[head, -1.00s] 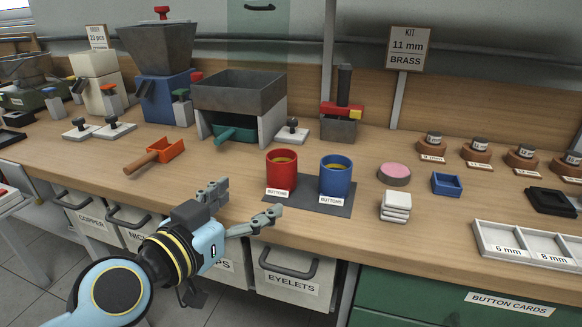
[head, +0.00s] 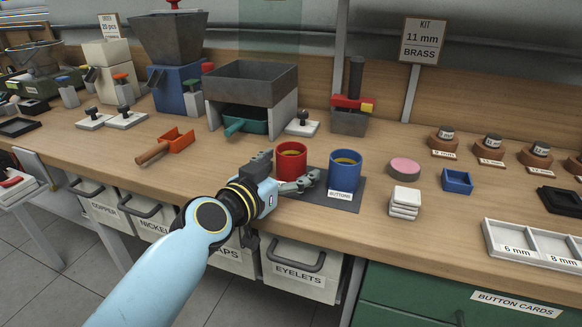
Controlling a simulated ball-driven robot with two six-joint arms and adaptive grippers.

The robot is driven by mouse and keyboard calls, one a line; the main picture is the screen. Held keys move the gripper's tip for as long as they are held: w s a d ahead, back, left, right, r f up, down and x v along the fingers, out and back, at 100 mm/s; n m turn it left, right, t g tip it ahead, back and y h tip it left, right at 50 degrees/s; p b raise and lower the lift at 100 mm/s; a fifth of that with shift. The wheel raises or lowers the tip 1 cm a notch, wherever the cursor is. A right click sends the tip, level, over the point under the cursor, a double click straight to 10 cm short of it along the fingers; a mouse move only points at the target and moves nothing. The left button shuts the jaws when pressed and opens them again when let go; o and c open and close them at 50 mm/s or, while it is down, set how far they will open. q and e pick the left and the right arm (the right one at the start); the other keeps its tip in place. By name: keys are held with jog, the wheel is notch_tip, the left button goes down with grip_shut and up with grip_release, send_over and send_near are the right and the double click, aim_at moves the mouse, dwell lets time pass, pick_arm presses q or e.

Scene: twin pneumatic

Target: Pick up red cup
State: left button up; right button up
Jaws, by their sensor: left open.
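The red cup (head: 291,161) stands upright on a dark grey mat (head: 322,199) on the bench in the head view. My left gripper (head: 288,170) is open at the cup's near left side. One finger is at the cup's left, and the other crosses in front of its lower part and hides its label. I cannot tell whether either finger touches the cup. My right gripper is not in view.
A blue cup (head: 345,172) labelled BUTTONS stands close to the right of the red cup. White stacked pads (head: 405,201) and a pink round pad (head: 405,167) lie further right. A grey hopper (head: 252,88) stands behind, and an orange scoop (head: 168,144) lies left.

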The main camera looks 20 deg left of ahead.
pick_arm(q)
jog(key=c, duration=1.3)
